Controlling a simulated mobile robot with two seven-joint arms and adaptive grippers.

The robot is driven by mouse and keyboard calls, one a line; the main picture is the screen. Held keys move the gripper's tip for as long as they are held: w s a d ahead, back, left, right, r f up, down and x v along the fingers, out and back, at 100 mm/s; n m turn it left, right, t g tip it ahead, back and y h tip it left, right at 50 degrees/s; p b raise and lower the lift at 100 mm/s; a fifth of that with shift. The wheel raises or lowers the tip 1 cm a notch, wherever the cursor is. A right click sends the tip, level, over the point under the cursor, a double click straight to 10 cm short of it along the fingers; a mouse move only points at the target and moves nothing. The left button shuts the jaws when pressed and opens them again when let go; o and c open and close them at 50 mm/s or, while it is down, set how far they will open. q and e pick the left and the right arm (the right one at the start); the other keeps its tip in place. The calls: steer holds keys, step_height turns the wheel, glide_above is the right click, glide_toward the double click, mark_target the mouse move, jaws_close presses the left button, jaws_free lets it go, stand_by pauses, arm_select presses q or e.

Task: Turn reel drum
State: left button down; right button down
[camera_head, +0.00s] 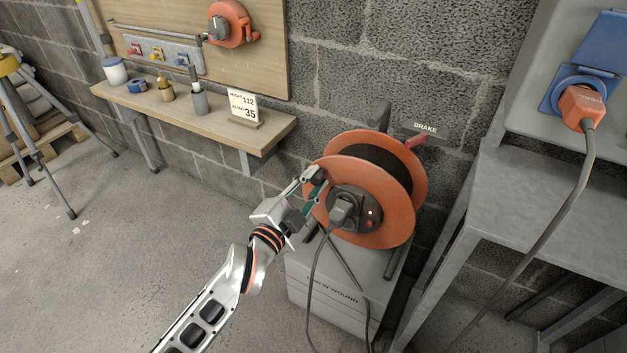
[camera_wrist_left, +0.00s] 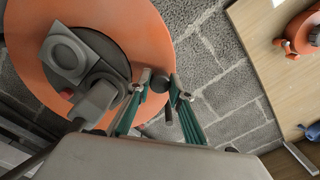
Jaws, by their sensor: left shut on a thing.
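The orange reel drum (camera_head: 372,205) stands on a grey box near the block wall, with dark cable wound between its flanges. Its dark hub carries sockets with a grey plug (camera_head: 343,207) in one of them. The drum also fills the upper left of the left wrist view (camera_wrist_left: 155,35). My left gripper (camera_head: 317,184) is at the drum's left side, in front of the flange. In the left wrist view its fingers (camera_wrist_left: 160,86) are closed around a small dark knob (camera_wrist_left: 160,81) at the drum's edge. The fingers partly hide the knob. My right gripper is not in view.
A brake lever (camera_head: 414,142) with a "BRAKE" sign (camera_head: 426,129) is behind the drum. A wooden shelf (camera_head: 270,130) with small containers is left. A metal bench (camera_head: 540,195) stands right, with an orange plug (camera_head: 582,107) and hanging cable.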

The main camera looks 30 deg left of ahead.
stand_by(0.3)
arm_select(q)
steer(key=c, duration=1.8)
jaws_free()
steer(key=s, duration=1.2)
steer(key=shift+a, duration=0.2)
